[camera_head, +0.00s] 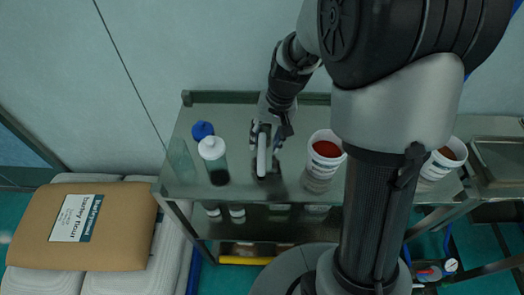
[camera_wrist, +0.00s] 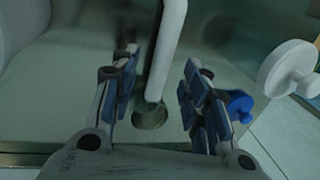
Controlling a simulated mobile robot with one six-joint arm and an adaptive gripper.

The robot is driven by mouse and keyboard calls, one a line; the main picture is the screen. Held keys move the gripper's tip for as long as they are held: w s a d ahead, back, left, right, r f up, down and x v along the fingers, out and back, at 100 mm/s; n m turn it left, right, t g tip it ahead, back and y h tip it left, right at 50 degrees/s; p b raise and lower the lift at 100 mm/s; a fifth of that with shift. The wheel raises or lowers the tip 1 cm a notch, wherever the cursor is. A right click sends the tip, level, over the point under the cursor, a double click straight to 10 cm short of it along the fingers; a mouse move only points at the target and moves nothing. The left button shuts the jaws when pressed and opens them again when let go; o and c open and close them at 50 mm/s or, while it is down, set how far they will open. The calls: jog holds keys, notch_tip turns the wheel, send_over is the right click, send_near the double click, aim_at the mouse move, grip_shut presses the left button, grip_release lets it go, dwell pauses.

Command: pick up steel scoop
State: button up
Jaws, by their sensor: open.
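The steel scoop (camera_head: 261,165) shows as a pale, upright handle on the steel table, just in front of my gripper (camera_head: 270,133). In the wrist view its long pale handle (camera_wrist: 166,45) runs down between the two fingers of my gripper (camera_wrist: 160,68). A dark round part (camera_wrist: 150,115) shows at the handle's lower end; I cannot tell whether it is the bowl or its base. The blue-padded fingers are open, one on each side of the handle, with gaps visible on both sides. The arm hides part of the table behind it.
A white-capped bottle (camera_head: 213,158) and a blue-topped item (camera_head: 202,130) stand left of the scoop. A white tub with red contents (camera_head: 325,152) stands close on the right. Another tub (camera_head: 442,160) is farther right. A flour bag (camera_head: 110,232) lies left of the table (camera_head: 232,112).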

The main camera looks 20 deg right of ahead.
aim_at(263, 147)
jog(key=f, duration=0.1)
jog(key=f+b, duration=0.1)
jog(key=f, duration=0.1)
jog(key=shift+a+f, duration=0.25)
jog(key=shift+a, duration=0.15)
jog(key=shift+r, duration=0.1)
jog(key=shift+c, duration=0.4)
grip_shut()
